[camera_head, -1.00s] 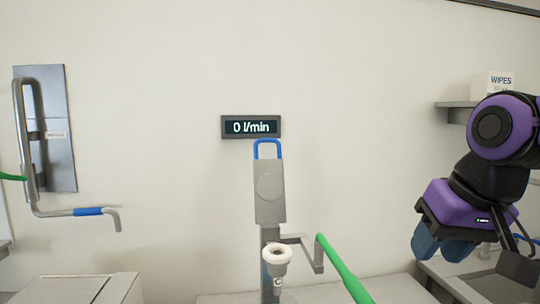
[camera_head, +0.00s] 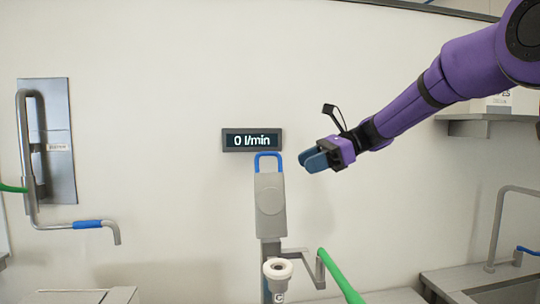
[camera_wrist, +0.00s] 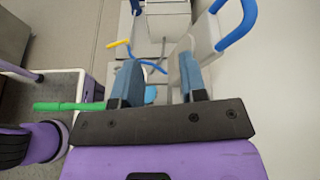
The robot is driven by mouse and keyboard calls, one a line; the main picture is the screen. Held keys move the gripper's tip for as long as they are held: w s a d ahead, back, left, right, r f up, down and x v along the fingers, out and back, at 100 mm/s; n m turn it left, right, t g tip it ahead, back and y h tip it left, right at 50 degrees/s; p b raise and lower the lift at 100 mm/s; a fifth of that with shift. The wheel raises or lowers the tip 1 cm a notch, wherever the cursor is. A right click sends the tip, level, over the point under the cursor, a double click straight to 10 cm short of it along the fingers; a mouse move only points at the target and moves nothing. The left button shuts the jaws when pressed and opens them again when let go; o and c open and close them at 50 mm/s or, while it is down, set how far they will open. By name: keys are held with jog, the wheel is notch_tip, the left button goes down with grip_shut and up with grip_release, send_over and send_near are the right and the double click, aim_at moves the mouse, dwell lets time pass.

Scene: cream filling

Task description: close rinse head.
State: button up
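The rinse head (camera_head: 269,205) is an upright grey body on the wall side, with a blue loop handle (camera_head: 268,156) at its top. A display (camera_head: 252,140) just above it reads 0 l/min. A white ring-shaped cup (camera_head: 278,268) sits low in front of it. My gripper (camera_head: 308,160) is in the air just right of the blue handle, apparently not touching it. In the wrist view its two blue fingers (camera_wrist: 160,82) are apart with nothing held between them. The blue handle (camera_wrist: 240,22) shows there at the upper right, outside the fingers.
A green bar (camera_head: 340,275) slants up beside the rinse head. A bent pipe with a blue grip (camera_head: 88,224) hangs on the left wall. A shelf (camera_head: 485,118) and a curved pipe (camera_head: 497,225) are at the right. The wall between is clear.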

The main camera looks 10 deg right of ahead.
aim_at(270, 153)
jog(key=w+d+m+y, duration=0.2)
jog(key=w+m+y, duration=0.2)
jog(key=w, duration=0.6)
jog(key=a, duration=1)
jog(key=shift+s+a+r, duration=0.25)
jog(key=shift+s+r, duration=0.05)
jog(key=shift+r, duration=0.1)
jog(key=shift+n, duration=0.3)
grip_shut()
